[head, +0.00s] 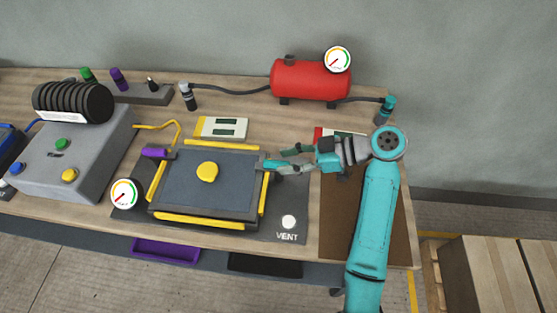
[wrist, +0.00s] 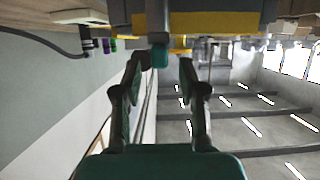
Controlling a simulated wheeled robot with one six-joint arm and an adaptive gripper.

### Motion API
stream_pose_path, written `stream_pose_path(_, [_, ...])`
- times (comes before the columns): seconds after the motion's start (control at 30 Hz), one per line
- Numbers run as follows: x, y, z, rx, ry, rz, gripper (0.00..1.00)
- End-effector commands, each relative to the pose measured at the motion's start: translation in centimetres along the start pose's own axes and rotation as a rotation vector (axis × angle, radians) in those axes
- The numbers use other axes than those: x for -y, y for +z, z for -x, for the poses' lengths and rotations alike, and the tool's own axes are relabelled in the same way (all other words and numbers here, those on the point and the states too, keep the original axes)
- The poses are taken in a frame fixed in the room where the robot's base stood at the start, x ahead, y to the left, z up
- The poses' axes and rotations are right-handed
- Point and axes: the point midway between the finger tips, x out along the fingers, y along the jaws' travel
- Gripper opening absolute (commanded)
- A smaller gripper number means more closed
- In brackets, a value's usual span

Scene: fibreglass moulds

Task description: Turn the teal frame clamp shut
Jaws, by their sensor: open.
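The teal frame clamp (wrist: 160,56) shows in the wrist view as a small teal end below a grey part. It lies between my gripper's (wrist: 164,62) fingertips, with a gap on each side. In the head view my gripper (head: 276,160) reaches in from the right at the frame's right edge, its fingers apart and empty. There the clamp is mostly hidden or blends with my teal fingers, so its turn angle is unclear. The dark mould frame (head: 190,188) has yellow edge bars and a yellow knob (head: 207,172). A purple clamp (head: 155,152) sits at its upper left corner.
A red tank (head: 311,79) with a gauge stands at the back right. A teal-capped bottle-like fitting (head: 385,110) is near my arm. A grey control box (head: 68,160) is at left, a gauge (head: 125,193) at the frame's left.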

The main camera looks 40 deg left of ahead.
Motion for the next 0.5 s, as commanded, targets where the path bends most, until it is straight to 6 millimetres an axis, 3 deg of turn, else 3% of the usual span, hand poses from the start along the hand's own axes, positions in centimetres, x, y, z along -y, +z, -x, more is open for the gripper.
stream_pose_path(0.2, [-0.1, 0.0, 4.6, 0.001, 0.003, -0.001, 0.42])
stream_pose_path(0.5, [0.0, 0.1, 8.2, 0.001, 0.001, 0.000, 0.42])
